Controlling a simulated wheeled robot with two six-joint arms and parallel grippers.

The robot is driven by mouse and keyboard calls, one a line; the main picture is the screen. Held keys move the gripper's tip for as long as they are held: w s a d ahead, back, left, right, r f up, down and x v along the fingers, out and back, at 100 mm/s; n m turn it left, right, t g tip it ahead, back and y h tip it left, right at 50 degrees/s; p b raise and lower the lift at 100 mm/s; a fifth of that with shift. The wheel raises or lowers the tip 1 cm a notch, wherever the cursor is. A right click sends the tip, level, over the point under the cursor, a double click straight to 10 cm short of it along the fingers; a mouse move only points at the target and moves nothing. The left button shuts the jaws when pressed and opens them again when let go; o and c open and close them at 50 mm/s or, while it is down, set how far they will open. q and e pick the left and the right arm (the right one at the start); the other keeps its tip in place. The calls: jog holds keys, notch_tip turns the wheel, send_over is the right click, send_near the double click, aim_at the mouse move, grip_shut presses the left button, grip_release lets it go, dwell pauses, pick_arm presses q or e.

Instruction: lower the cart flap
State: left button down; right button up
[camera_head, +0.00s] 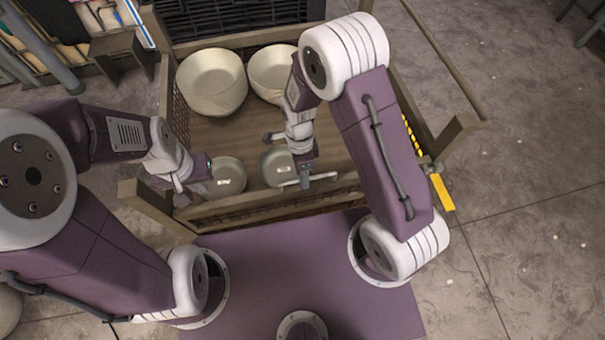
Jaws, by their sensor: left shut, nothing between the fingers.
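The wooden cart (225,135) stands in front of me with its open top towards me. Its near side, which I take to be the flap (245,207), is a low brownish panel running across the cart's front edge. My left gripper (185,184) is shut and empty at the cart's near left corner, close to the panel's left end. My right gripper (307,182) is at the inner side of the near edge, right of the middle. Its fingers are small and partly hidden, so I cannot tell if they are open or touching the panel.
Two large pale bowls (212,82) (271,72) stand at the cart's back. Two smaller greenish bowls (228,176) (277,165) lie near the front, partly covered by my arms. A yellow strip (442,192) is at the right corner. Open floor (530,190) lies to the right.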

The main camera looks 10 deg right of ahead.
grip_shut()
dwell(1.4)
